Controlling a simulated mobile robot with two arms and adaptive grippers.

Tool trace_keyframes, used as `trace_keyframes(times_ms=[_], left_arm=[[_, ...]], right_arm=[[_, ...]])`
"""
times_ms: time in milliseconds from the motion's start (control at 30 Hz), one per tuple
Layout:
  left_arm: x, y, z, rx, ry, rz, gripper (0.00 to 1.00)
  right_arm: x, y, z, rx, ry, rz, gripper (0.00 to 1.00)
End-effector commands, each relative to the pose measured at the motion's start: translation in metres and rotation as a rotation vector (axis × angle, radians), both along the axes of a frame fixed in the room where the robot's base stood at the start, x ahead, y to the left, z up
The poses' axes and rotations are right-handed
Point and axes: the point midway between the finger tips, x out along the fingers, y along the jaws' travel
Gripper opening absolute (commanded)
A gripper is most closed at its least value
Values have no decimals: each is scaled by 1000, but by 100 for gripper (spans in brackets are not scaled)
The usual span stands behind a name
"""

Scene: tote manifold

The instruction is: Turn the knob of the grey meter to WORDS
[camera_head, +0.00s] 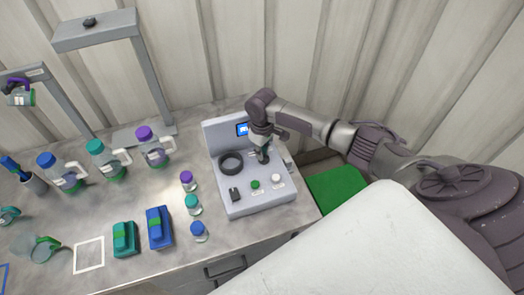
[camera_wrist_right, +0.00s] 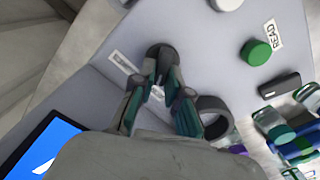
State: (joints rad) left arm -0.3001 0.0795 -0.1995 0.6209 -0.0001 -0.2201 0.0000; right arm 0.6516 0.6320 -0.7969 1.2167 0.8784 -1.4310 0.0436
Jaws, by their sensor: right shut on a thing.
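The grey meter (camera_head: 262,204) stands on the bench with a sloped panel and a small blue screen (camera_head: 243,129). Its dark round knob (camera_wrist_right: 160,51) sits on the panel beside a small white label (camera_wrist_right: 124,62). My right gripper (camera_wrist_right: 161,84) reaches down from above and is shut on the knob; it also shows in the head view (camera_head: 263,155), where it mostly hides the knob. The label's text and the knob's pointer are too small or covered to read. The screen (camera_wrist_right: 40,148) is cut off in the wrist view. My left gripper is not in view.
On the panel are a dark ring (camera_head: 231,164), a green button (camera_head: 255,184) labelled READ, a white button (camera_head: 276,179) and a black block (camera_head: 234,195). Small capped bottles (camera_head: 191,204) stand close left of the meter, with jugs (camera_head: 154,149) farther left.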

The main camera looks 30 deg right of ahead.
Motion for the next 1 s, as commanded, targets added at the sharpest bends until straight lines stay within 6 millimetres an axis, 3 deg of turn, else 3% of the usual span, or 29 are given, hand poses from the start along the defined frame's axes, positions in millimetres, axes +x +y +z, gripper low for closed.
trace_keyframes(times_ms=[200,233,400,767,1000], left_arm=[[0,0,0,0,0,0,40],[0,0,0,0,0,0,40],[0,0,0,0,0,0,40],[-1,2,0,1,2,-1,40],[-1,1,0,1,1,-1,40]], right_arm=[[1,0,0,0,-2,1,0],[1,0,0,0,-2,1,16],[1,0,0,0,-2,1,40],[1,0,6,1,-2,0,40],[2,0,50,1,-5,1,40]])
